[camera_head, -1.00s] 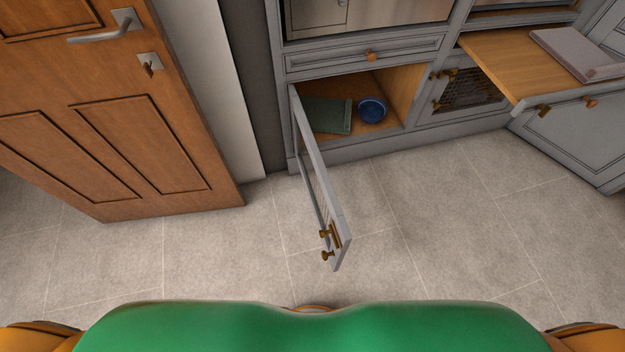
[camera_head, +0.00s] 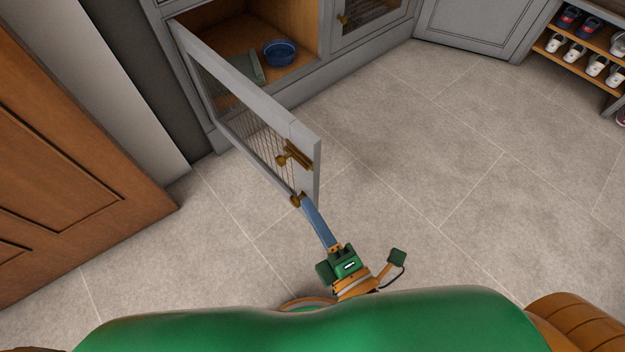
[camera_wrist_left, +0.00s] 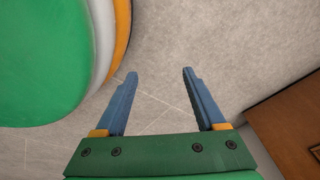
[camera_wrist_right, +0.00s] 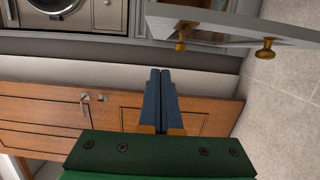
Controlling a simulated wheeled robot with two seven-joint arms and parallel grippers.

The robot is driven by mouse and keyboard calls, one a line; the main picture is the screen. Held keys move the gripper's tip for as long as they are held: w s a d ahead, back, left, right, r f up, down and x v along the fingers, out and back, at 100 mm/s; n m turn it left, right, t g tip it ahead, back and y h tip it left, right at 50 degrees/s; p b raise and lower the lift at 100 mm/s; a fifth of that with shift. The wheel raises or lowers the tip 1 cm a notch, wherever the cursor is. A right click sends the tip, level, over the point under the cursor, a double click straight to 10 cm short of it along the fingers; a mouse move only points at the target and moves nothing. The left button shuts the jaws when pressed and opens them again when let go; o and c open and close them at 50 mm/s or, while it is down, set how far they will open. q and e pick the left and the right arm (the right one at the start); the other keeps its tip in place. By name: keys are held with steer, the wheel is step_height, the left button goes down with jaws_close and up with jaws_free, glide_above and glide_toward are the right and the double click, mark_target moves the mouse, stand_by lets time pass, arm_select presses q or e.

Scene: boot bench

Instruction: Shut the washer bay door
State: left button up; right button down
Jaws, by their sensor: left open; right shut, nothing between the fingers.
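A grey cabinet door with a wire mesh panel (camera_head: 236,108) stands wide open, hinged at the left of a low compartment. Brass hardware (camera_head: 294,155) is near its free end. The door also shows at the top of the right wrist view (camera_wrist_right: 225,22), with two brass knobs. My right gripper (camera_head: 304,203) is shut and empty, its tips close to the lower knob at the door's free end; I cannot tell whether they touch. My left gripper (camera_wrist_left: 160,74) is open and empty over the floor, outside the head view. A washer (camera_wrist_right: 58,8) shows at the right wrist view's top left.
The open compartment holds a blue bowl (camera_head: 280,53) and a green mat (camera_head: 246,68). A brown wooden door (camera_head: 75,150) stands at the left. A shoe rack (camera_head: 583,62) is at the far right. The tiled floor (camera_head: 440,140) right of the open door is clear.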

mark_target(300, 161)
steer(key=w, duration=0.3)
steer(key=w+a+p, duration=0.1)
steer(key=w, duration=0.7)
steer(key=shift+a+r, duration=0.15)
steer(key=shift+a, duration=0.05)
steer(key=shift+w+d, duration=0.25)
steer(key=shift+d, duration=0.15)
